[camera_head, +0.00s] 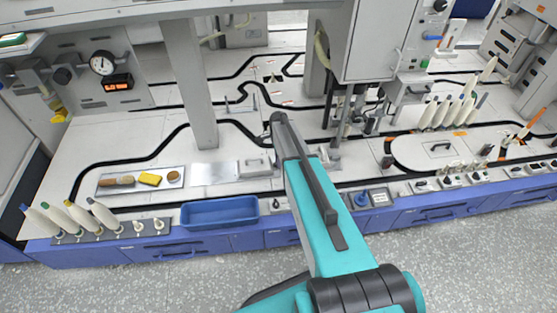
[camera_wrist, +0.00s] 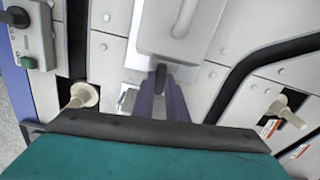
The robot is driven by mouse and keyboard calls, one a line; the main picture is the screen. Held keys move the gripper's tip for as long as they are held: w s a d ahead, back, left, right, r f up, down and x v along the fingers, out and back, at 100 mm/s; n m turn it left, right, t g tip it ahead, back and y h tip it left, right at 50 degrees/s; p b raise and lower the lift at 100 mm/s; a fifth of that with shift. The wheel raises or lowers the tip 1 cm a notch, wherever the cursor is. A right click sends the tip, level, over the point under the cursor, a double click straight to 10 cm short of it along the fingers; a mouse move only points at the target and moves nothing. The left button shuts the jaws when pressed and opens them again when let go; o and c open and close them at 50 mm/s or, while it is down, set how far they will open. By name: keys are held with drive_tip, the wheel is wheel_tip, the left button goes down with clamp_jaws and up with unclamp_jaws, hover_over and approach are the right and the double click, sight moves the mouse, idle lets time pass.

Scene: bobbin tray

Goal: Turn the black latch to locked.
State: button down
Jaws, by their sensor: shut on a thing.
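The black latch (camera_wrist: 160,73) is a small dark, rounded piece at the edge of a light grey plate, near the centre of the wrist view. My gripper (camera_wrist: 161,92) has its two purple fingers closed around the latch, which shows between their tips. The fingers hide most of the latch, so I cannot tell its exact angle or any lock marking. In the head view my own arm hides the gripper and the latch.
A grey cover with a bar handle (camera_wrist: 183,18) is just beyond the latch; it shows in the head view (camera_head: 256,164). Cream pegs (camera_wrist: 84,95) (camera_wrist: 285,108) stand on either side. A knob box (camera_wrist: 28,35) is at left. A blue bin (camera_head: 220,212) sits at the front.

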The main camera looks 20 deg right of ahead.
drive_tip(key=shift+m, duration=0.6)
drive_tip(key=c, duration=2)
unclamp_jaws()
drive_tip(key=shift+c, duration=0.2)
wheel_tip(320, 180, up, 14)
drive_tip(key=p, duration=0.1)
drive_tip(key=shift+f, duration=0.1)
